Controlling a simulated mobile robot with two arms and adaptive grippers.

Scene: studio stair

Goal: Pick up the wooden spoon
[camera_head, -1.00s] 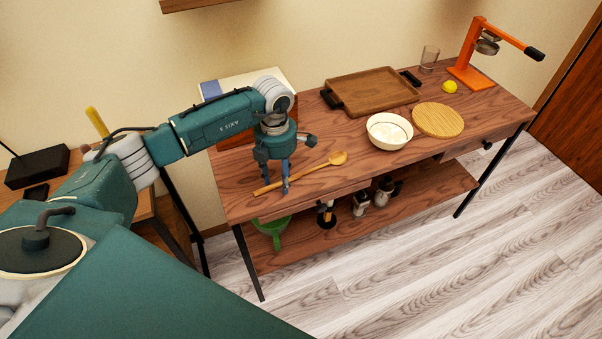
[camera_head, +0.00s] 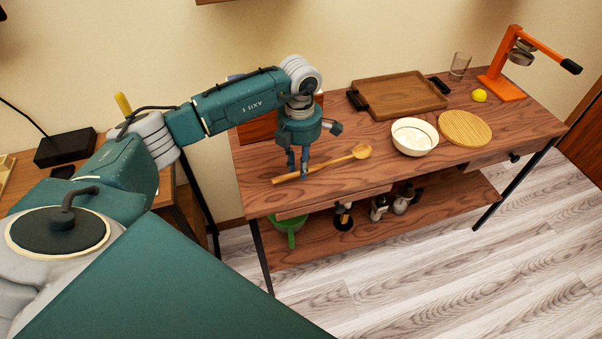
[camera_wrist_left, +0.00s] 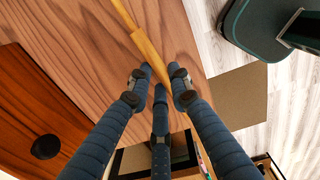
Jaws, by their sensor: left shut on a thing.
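The wooden spoon (camera_head: 330,168) is over the left front part of the wooden table (camera_head: 262,200), its bowl toward the right and its handle toward the left. My left gripper (camera_head: 304,168) points down and is shut on the handle. The spoon seems slightly above the tabletop, but the gap is hard to judge. In the left wrist view, the blue fingers (camera_wrist_left: 161,82) close around the spoon's handle (camera_wrist_left: 146,46); they hide part of it. My right gripper is not in view.
Right of the spoon are a white bowl (camera_head: 414,148), a round wooden board (camera_head: 466,128), a tray (camera_head: 404,98), a lemon (camera_head: 479,96), a glass (camera_head: 460,64) and an orange press (camera_head: 503,84). A brown wooden thing (camera_head: 256,131) stands behind my gripper. The lower shelf (camera_head: 384,222) holds several items.

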